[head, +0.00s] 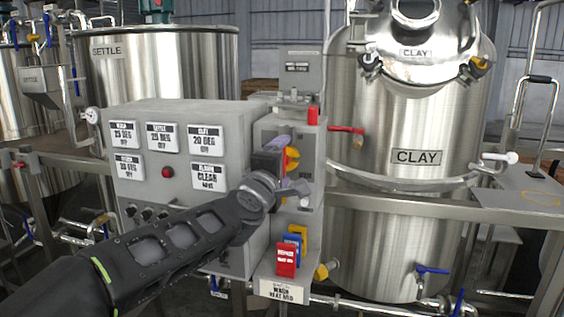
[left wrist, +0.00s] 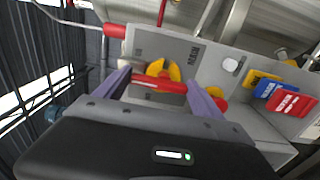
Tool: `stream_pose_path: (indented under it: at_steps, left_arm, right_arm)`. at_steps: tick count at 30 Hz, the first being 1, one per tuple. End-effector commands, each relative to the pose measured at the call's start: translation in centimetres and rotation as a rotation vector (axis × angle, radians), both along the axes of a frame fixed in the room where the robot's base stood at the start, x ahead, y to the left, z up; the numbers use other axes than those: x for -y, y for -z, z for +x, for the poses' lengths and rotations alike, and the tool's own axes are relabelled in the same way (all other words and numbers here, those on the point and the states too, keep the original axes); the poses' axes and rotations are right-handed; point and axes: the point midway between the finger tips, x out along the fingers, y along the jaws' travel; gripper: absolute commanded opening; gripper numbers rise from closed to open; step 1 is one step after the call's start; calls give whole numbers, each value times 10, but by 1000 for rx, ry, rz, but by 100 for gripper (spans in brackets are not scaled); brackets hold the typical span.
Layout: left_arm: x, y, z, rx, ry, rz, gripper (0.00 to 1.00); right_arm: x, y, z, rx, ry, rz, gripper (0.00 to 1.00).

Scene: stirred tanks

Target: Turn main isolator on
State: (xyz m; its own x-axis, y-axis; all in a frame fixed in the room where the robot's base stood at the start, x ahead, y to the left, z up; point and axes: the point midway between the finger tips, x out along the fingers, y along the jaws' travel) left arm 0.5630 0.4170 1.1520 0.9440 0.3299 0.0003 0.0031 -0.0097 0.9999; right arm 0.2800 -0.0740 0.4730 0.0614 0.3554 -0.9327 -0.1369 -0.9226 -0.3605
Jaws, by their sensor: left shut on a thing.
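The main isolator is a red bar handle (left wrist: 160,84) on a yellow disc (left wrist: 157,68), on the grey panel face; lettering beside it is hard to read. My left gripper (head: 285,172) is at the side of the grey box, against the isolator. In the left wrist view its purple fingers (left wrist: 160,88) stand at either end of the red bar, shut on it. The bar lies roughly level across that picture. My right gripper is not in view.
The grey control box (head: 228,150) carries display plates and a red button (head: 168,172). Red, blue and yellow tags (head: 286,259) hang below my gripper. A red lever (head: 345,129) sticks out by the steel CLAY tank (head: 405,190). A steel rail (head: 440,208) runs across the right.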

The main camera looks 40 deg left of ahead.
Motion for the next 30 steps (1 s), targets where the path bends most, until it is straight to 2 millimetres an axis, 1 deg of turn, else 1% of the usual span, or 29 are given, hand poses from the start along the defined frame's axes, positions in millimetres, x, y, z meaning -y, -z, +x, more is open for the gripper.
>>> stream_pose_path:
  at_steps: [10,11,18,19,26,30]
  left_arm:
    - [1,1,0,-5,2,8,38]
    - [1,1,0,-5,2,8,79]
    - [0,1,0,-3,1,6,99]
    - [0,1,0,-3,1,6,100]
    - [0,0,0,-2,0,5,100]
    - [3,0,-8,-2,0,5,100]
  right_arm:
    - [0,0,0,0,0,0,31]
    - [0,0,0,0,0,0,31]
    - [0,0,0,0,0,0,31]
    - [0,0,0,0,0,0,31]
    - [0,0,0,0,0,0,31]
    - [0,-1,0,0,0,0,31]
